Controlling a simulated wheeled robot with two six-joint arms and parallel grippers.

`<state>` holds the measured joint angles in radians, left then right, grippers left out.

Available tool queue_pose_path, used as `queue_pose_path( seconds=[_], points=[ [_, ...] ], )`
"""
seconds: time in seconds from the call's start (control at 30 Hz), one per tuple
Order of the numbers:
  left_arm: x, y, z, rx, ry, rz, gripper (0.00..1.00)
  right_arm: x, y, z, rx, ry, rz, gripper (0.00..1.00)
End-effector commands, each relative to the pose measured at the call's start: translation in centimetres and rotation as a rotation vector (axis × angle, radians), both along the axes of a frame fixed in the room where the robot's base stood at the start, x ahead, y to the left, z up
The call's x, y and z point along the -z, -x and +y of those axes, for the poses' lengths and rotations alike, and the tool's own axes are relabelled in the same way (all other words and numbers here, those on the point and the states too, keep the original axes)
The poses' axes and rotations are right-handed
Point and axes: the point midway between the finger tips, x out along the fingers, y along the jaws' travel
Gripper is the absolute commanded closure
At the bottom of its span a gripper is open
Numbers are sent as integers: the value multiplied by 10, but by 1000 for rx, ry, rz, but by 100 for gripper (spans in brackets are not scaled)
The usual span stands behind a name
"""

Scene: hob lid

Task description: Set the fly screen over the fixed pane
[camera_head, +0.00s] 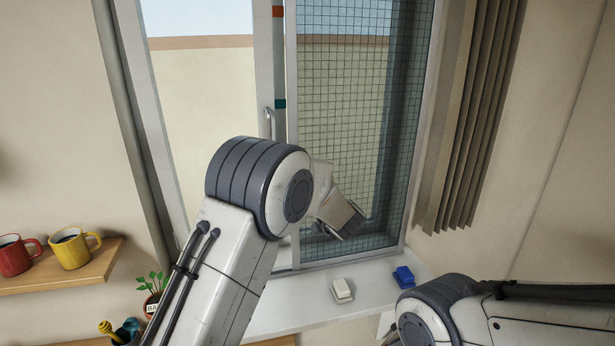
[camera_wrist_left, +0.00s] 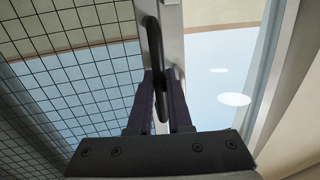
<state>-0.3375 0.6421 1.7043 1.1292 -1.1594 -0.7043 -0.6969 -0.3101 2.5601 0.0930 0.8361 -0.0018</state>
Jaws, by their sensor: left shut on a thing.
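The fly screen (camera_head: 335,70), a dark square mesh in a pale frame, stands upright across the right half of the window. Its mesh fills the left of the left wrist view (camera_wrist_left: 70,75). My left gripper (camera_wrist_left: 160,85) is shut on a dark upright pull (camera_wrist_left: 153,42) on a pale frame bar at the mesh's edge. In the head view my arm hides the fingers and this grip. The left pane (camera_head: 200,100) is clear of mesh, with a pale handle (camera_head: 269,122) on its right stile. My right gripper is out of view; only its arm shows at the lower right.
A white block (camera_head: 341,291) and a blue block (camera_head: 404,277) lie on the sill (camera_head: 305,303). A pleated curtain (camera_head: 478,110) hangs at the right. A shelf (camera_head: 60,275) with red and yellow mugs and a potted plant (camera_head: 153,300) are at the left.

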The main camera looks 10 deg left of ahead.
Motion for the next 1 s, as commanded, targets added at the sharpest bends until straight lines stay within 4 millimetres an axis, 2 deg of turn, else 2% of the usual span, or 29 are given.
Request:
queue_pose_path(
  seconds=[0.37, 0.4, 0.47, 0.5, 0.83, 1.0],
  points=[
    [0, -2, -2, 5, 0, 0, 100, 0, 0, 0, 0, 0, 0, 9],
    [0, -2, -2, 6, 0, 0, 79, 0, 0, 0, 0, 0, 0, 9],
    [0, -2, -2, 6, 0, 0, 56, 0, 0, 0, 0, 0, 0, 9],
    [0, -2, -2, 6, 1, -1, 53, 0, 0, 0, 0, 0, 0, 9],
    [0, 1, -1, 0, 0, -1, 53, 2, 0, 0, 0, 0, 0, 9],
    [3, 18, -15, 4, 2, -1, 53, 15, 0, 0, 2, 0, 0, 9]
  ],
)
